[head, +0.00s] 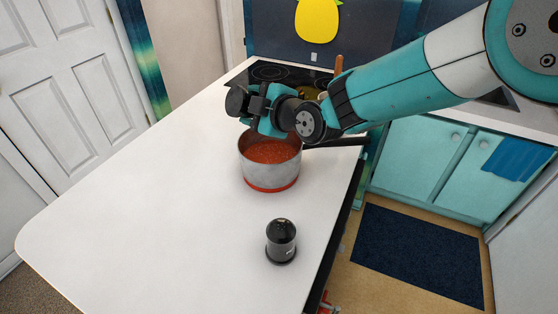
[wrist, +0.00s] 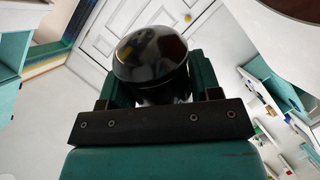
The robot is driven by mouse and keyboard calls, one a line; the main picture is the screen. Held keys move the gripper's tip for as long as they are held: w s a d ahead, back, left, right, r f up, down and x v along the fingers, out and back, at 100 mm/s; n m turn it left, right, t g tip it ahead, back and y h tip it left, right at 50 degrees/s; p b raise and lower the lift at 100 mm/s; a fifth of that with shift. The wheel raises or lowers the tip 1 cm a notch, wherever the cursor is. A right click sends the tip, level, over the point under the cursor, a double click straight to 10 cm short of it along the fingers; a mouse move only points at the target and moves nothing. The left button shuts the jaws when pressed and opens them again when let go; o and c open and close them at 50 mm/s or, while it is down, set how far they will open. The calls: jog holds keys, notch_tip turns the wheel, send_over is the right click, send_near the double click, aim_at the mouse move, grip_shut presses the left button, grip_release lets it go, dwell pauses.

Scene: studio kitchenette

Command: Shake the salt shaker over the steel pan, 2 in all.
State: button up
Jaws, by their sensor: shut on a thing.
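My gripper (head: 258,108) is shut on a dark shaker (head: 237,101), taken as the salt shaker, and holds it tipped over on its side above the back left rim of the steel pan. In the wrist view the shaker's glossy black domed end (wrist: 150,55) sits between the two fingers; no label shows. The steel pan (head: 257,172) stands upright on the white counter with red sauce inside. Its dark handle points right. The shaker does not touch the pan as far as I see. No falling grains are visible.
A dark cooktop (head: 268,72) lies behind, partly hidden by my arm. The counter's left side is clear; its right edge is close to the pan.

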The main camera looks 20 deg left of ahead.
jog(key=n+b, duration=0.2)
jog(key=n+t+h+b, duration=0.1)
jog(key=n+b, duration=0.1)
jog(key=shift+s+a+f+n+t+h, duration=0.1)
jog(key=shift+s+a+n+t+h, duration=0.05)
jog(key=shift+n+t+h, duration=0.2)
jog(key=n+t+b, duration=0.1)
jog(key=n+b, duration=0.1)
jog(key=n, duration=0.1)
jog(key=shift+r+n+t+h, duration=0.2)
jog(key=shift+n+t+h, duration=0.05)
jog(key=shift+t+h, duration=0.1)
jog(key=n+t, duration=0.1)
jog(key=n, duration=0.1)
jog(key=r+n+t, duration=0.1)
jog(key=n, duration=0.2)
jog(key=shift+h+b, duration=0.3)
jog(key=shift+b, duration=0.1)
jog(key=n+t, duration=0.1)
jog(key=n, duration=0.1)
jog(key=r+n+t+p, duration=0.1)
jog(key=n, duration=0.2)
jog(key=shift+f+n, duration=0.15)
jog(key=shift+n, duration=0.25)
jog(key=shift+d, duration=0.2)
